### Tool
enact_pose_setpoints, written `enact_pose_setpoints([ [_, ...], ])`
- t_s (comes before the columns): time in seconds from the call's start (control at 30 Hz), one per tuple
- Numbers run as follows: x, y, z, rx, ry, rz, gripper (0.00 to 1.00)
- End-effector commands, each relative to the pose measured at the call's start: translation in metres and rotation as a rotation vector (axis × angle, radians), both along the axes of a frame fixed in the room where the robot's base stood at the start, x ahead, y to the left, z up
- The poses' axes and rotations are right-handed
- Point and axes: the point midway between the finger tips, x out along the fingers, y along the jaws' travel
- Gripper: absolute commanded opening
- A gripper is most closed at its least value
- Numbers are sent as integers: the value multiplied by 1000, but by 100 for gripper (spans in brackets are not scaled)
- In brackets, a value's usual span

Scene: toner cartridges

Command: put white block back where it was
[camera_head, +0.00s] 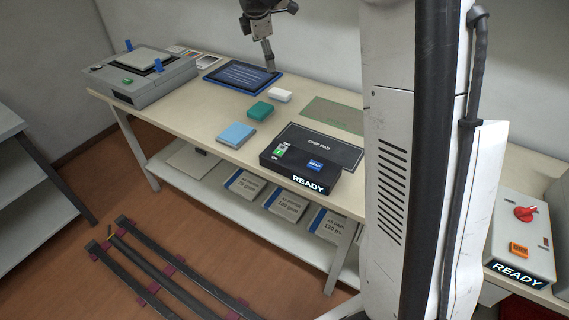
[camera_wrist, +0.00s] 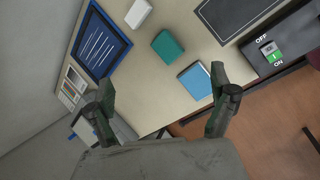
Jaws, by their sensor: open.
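The white block (camera_head: 280,95) lies on the beige table, just right of the blue-framed tablet and behind the teal block. It also shows in the wrist view (camera_wrist: 138,14), near the top. My gripper (camera_head: 271,66) hangs above the back of the table, over the tablet's right end. In the wrist view my gripper (camera_wrist: 163,95) has its two fingers spread wide with nothing between them. The teal block (camera_head: 259,111) and the light blue block (camera_head: 236,135) lie apart from the white block, toward the table's front. A green-outlined mat (camera_head: 333,114) lies to the right and is empty.
A blue-framed tablet (camera_head: 243,76) lies behind the blocks. A grey machine (camera_head: 141,76) stands at the left end. A black box marked READY (camera_head: 300,169) sits at the front edge, before a dark STMP PAD mat (camera_head: 318,147). A control box (camera_head: 522,236) is at right.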

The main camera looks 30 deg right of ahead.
Motion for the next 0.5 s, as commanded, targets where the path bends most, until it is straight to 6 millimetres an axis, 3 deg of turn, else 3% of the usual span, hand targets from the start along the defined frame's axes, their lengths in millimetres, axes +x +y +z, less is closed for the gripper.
enact_pose_setpoints([
  [0.2,-67,31,29,116,-96,-194,90],
  [0.5,-163,68,44,297,-210,-469,90],
])
